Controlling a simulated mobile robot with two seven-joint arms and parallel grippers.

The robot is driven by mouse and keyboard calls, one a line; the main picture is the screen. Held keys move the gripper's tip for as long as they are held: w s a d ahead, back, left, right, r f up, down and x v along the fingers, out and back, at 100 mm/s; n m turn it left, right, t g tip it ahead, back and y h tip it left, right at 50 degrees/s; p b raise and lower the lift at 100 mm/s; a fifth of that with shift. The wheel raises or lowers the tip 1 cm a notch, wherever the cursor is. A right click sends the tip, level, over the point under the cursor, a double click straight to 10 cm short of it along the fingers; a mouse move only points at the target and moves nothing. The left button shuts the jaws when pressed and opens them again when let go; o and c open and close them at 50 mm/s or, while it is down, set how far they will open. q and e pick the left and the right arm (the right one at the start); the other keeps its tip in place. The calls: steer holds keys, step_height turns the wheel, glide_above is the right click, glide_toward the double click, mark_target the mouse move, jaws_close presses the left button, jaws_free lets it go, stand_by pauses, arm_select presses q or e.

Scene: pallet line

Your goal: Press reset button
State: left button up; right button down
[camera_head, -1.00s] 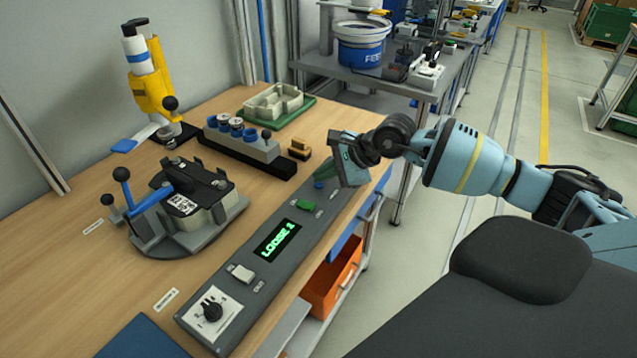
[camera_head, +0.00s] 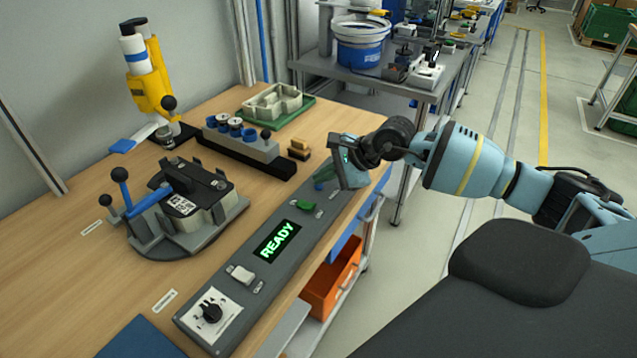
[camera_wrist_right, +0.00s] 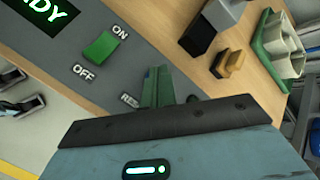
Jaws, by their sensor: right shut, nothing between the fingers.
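The grey control panel (camera_head: 238,292) runs along the bench's front edge, and its screen (camera_head: 278,241) reads READY in green. My right gripper (camera_head: 324,178) is over the panel's far end with its fingers together and pointing down. In the right wrist view its greenish fingers (camera_wrist_right: 158,86) stand beside a partly covered label (camera_wrist_right: 129,100) starting with "RE". The reset button itself is mostly hidden by the fingers, and I cannot tell whether they touch it. A green ON/OFF rocker switch (camera_head: 305,205) is nearer along the panel. My left gripper is not in view.
A fixture with a blue-handled clamp (camera_head: 180,205) stands left of the panel. A grey block with several round parts (camera_head: 240,143), a small tan block (camera_head: 299,149) and a green-based tray (camera_head: 275,105) sit behind. An orange drawer (camera_head: 332,283) is below the bench edge.

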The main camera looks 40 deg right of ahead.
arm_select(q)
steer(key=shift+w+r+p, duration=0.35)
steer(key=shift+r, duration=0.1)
arm_select(e)
steer(key=shift+r, duration=0.85)
steer(key=shift+r, duration=0.1)
